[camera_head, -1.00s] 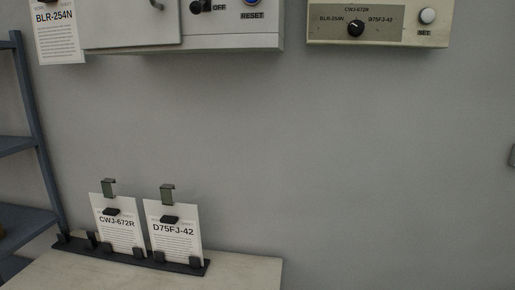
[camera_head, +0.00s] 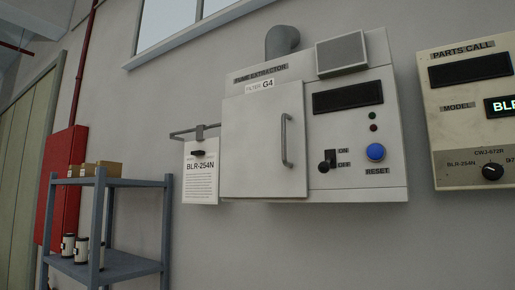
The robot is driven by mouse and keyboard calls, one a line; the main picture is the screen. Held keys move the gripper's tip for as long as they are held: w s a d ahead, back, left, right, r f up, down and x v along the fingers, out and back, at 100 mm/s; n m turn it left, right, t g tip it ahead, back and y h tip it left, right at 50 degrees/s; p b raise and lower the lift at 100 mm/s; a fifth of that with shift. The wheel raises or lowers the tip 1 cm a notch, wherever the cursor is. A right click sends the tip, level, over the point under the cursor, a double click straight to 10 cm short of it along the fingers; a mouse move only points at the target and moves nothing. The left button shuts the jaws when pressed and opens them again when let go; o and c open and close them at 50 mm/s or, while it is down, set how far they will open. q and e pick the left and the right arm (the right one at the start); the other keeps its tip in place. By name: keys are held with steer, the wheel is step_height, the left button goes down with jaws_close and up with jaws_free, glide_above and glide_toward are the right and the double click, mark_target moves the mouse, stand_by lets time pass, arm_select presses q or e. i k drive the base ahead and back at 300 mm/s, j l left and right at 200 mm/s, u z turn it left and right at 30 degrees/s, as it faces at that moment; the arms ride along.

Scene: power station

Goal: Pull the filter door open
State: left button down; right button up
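The filter door (camera_head: 262,145) is a light grey panel on the left half of the fume extractor (camera_head: 355,145), labelled "FILTER G4" at its top. It looks shut. Its vertical bar handle (camera_head: 286,140) is on the door's right side. To the right of the door are a dark display (camera_head: 347,96), a black ON/OFF switch (camera_head: 327,161) and a blue RESET button (camera_head: 375,152). Neither of my grippers is in view.
A sheet marked BLR-254N (camera_head: 201,172) hangs from a rail left of the door. A blue-grey shelf (camera_head: 118,265) with boxes and cans stands at lower left. A parts call panel (camera_head: 450,120) is on the right. The wall below the extractor is clear.

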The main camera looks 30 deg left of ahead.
mark_target(263, 153)
steer(key=j+u, duration=0.25)
steer(key=j, duration=1.3)
